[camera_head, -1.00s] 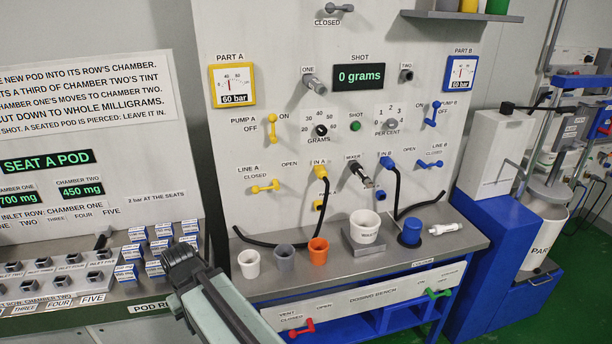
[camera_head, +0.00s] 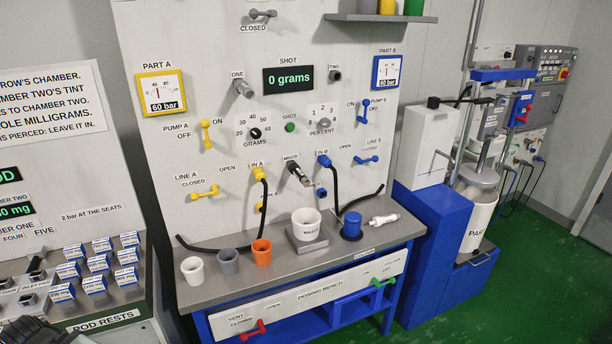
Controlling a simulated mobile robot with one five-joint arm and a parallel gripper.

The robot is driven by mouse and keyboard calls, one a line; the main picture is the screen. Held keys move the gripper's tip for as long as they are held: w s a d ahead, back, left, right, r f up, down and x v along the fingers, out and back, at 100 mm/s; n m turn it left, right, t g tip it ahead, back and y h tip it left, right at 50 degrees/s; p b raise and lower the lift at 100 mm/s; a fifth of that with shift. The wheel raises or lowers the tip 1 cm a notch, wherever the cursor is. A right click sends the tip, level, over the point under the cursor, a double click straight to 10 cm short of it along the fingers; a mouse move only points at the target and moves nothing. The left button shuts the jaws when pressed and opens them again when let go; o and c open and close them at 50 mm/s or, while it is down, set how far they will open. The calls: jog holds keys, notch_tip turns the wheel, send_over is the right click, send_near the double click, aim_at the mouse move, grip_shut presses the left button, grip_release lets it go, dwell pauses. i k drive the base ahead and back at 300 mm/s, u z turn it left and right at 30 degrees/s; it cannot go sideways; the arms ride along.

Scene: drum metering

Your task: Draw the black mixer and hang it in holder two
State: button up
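The mixer (camera_head: 298,174), dark with a grey metallic barrel, sticks out and down from the panel under the MIXER label. Holder two (camera_head: 335,75) is a short dark stub under the TWO label, with nothing seen hanging on it. Holder one (camera_head: 242,88) has a longer grey cylinder at it. My gripper (camera_head: 28,332) shows only as a dark shape cut off at the bottom left corner, well away from the mixer. Its fingers cannot be made out.
The bench (camera_head: 215,288) below the panel carries white, grey and orange cups, a white beaker on a scale (camera_head: 307,244), a blue pot and a white fitting. Black hoses (camera_head: 265,215) hang either side of the mixer. A pod rack stands left; green floor is clear at right.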

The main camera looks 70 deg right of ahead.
aim_at(295, 170)
jog(key=z, duration=0.05)
jog(key=k, duration=1.05)
jog(key=z, duration=0.45)
jog(key=i, duration=0.5)
jog(key=u, duration=0.15)
